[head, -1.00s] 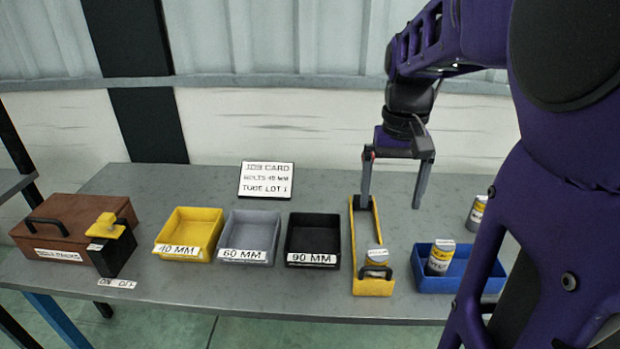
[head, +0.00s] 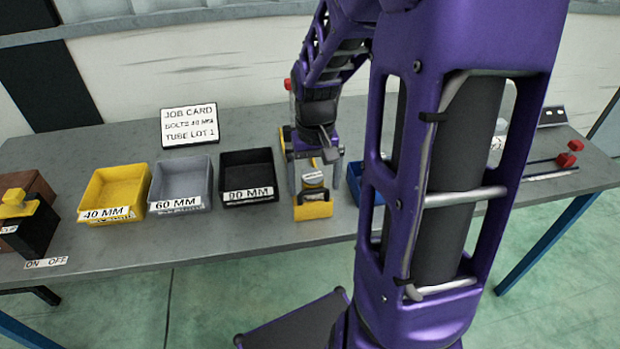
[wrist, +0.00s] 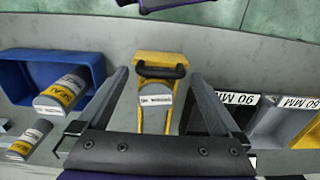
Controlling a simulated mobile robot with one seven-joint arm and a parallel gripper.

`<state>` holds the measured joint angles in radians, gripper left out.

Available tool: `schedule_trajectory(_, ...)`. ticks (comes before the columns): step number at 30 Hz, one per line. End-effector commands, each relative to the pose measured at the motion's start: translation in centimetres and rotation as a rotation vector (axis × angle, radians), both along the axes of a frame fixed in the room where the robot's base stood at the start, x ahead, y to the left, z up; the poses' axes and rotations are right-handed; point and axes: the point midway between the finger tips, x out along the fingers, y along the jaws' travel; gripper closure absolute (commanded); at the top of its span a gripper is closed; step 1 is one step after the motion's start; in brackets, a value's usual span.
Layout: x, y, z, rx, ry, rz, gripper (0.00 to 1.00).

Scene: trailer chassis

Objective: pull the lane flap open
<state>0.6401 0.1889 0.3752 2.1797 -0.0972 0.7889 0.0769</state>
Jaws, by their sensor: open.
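The yellow lane with its front flap (head: 313,211) stands on the bench, right of the black bin. In the wrist view the flap (wrist: 158,60) is at the lane's near end, with a black bar handle (wrist: 160,71) across it. A labelled tube (wrist: 156,101) is in the lane behind the handle. My gripper (wrist: 158,74) is open, one finger on each side of the lane, with nothing held. In the head view my gripper (head: 314,187) is low over the lane and hides part of it. Contact with the handle cannot be told.
Yellow (head: 112,190), grey (head: 180,182) and black (head: 247,172) bins stand left of the lane. A blue tray (wrist: 85,60) with a tube (wrist: 63,94) is close on its other side, mostly hidden by my arm in the head view. A job card (head: 189,125) stands behind.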

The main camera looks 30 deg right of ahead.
Motion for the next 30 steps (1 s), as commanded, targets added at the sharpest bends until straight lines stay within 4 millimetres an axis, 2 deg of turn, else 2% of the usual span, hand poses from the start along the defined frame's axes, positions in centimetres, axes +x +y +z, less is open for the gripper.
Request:
schedule_trajectory(10,0.0,0.01,-0.36,0.0,-0.001,0.0,0.02)
schedule_trajectory(26,-0.02,-0.1,-0.33,-0.001,-0.001,-0.002,0.97)
schedule_trajectory(27,-0.02,-0.11,-0.33,-0.001,-0.001,-0.002,1.0)
schedule_trajectory(30,-0.03,-0.13,-0.33,-0.001,-0.001,-0.002,1.0)
